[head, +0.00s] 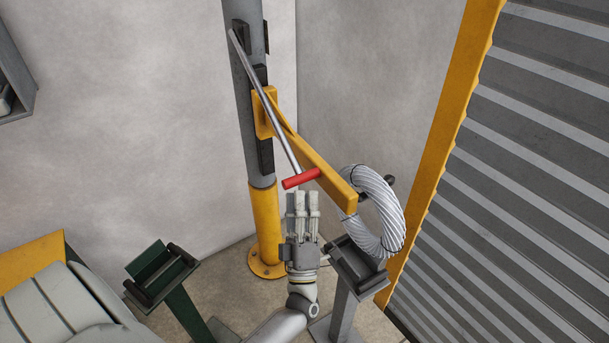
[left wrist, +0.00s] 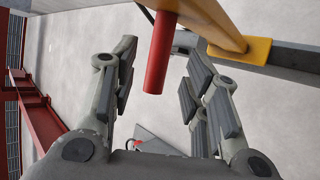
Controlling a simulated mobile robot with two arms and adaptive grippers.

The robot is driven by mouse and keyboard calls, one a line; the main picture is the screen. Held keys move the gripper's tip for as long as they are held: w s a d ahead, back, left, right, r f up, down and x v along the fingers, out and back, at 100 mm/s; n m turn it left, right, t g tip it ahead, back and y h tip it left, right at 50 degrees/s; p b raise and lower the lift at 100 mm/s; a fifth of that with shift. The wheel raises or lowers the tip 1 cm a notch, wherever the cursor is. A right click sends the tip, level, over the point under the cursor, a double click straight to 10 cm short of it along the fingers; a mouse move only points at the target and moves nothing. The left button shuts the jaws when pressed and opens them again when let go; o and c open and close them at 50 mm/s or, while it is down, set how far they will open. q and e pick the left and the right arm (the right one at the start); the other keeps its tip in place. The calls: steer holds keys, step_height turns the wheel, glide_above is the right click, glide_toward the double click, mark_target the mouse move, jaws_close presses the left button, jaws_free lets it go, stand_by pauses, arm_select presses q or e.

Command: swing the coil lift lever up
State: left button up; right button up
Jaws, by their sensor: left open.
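The coil lift lever is a long thin grey rod (head: 268,105) that slants down from the upper part of the grey post to a red grip (head: 301,178). My left gripper (head: 302,198) is open just below the red grip, fingers pointing up toward it. In the left wrist view the red grip (left wrist: 161,55) lies between the spread fingers of my left gripper (left wrist: 163,68), with a gap on each side. I see no finger touching it. My right gripper is not in view.
A yellow arm (head: 318,172) on the post (head: 265,215) carries a silver wire coil (head: 381,205) at its end. A grey stand (head: 345,290) is below the coil. A green stand (head: 185,308) is at lower left. A ribbed shutter (head: 530,170) fills the right.

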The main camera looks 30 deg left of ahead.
mark_target(302, 178)
arm_select(q)
steer(key=p+x, duration=0.1)
steer(key=x, duration=0.5)
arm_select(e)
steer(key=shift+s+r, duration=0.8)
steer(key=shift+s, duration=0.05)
arm_select(q)
steer(key=shift+d, duration=0.1)
steer(key=shift+c, duration=0.3)
jaws_close()
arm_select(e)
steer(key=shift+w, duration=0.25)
